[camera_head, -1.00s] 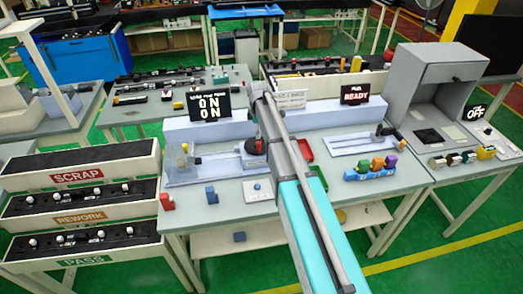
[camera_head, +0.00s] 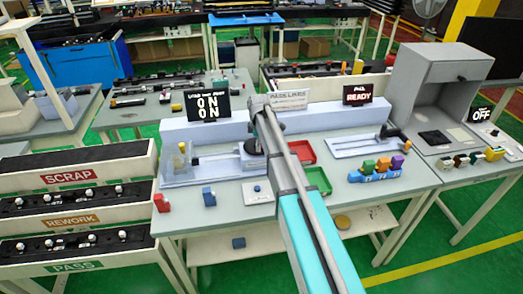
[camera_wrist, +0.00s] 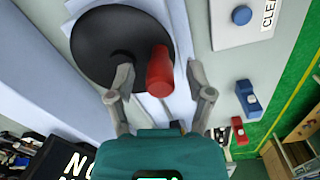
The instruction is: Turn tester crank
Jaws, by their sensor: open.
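The tester crank shows in the wrist view as a black round disc (camera_wrist: 108,48) with a red upright handle (camera_wrist: 160,72) near its edge. My gripper (camera_wrist: 161,78) is open, with one finger on each side of the red handle. The left finger overlaps the disc in the picture; I cannot tell whether either finger touches the handle. In the head view the dark crank disc (camera_head: 250,148) is partly hidden by my arm, and the handle and my fingertips cannot be made out.
A blue button (camera_wrist: 242,15) on a white plate, a blue block (camera_wrist: 248,97) and a red block (camera_wrist: 239,131) are close by. Red (camera_head: 300,152) and green (camera_head: 318,181) trays lie right of my arm. A READY display (camera_head: 358,94) stands further right.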

